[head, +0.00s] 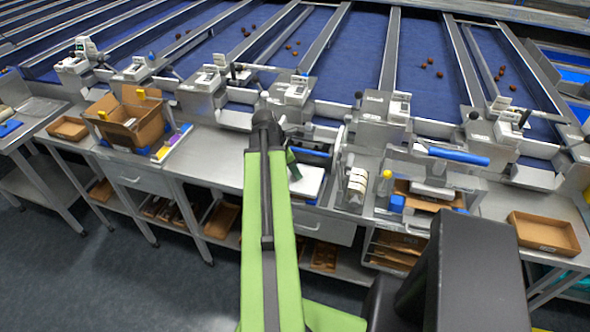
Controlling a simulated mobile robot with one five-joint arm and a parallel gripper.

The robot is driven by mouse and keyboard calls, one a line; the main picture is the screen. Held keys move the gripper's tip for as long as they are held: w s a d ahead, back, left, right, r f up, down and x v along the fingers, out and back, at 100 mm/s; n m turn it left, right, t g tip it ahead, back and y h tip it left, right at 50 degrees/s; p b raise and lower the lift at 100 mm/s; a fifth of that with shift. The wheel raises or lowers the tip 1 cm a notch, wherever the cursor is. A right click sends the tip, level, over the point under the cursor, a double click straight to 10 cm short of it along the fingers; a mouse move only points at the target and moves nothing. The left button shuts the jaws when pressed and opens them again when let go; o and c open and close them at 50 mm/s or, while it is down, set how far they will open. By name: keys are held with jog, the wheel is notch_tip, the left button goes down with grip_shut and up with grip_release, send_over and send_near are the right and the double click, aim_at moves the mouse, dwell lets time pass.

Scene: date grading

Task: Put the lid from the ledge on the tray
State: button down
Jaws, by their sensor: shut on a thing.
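My green arm reaches over the counter from the bottom middle, and its dark wrist bends down to the right. My gripper (296,172) shows only as a small dark green part beside the arm. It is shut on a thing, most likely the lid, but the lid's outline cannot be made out. Just under and beside it is a flat white tray-like thing (312,184) with a blue edge, partly hidden by the arm. I cannot tell whether the gripper's load touches it. A dark blue strip (312,152) lies on the metal behind it.
White rolls (356,186) and a yellow-capped bottle (385,183) stand close on the right. An open cardboard box (138,118) is at left, and shallow brown trays lie at far left (68,128) and far right (544,232). Scales line the blue lanes behind.

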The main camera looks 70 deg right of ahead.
jog(key=shift+f, duration=0.2)
jog(key=c, duration=1.1)
grip_release()
jog(key=o, duration=0.4)
notch_tip(320, 180, up, 7)
jog(key=p, duration=0.7)
jog(key=shift+r, duration=0.1)
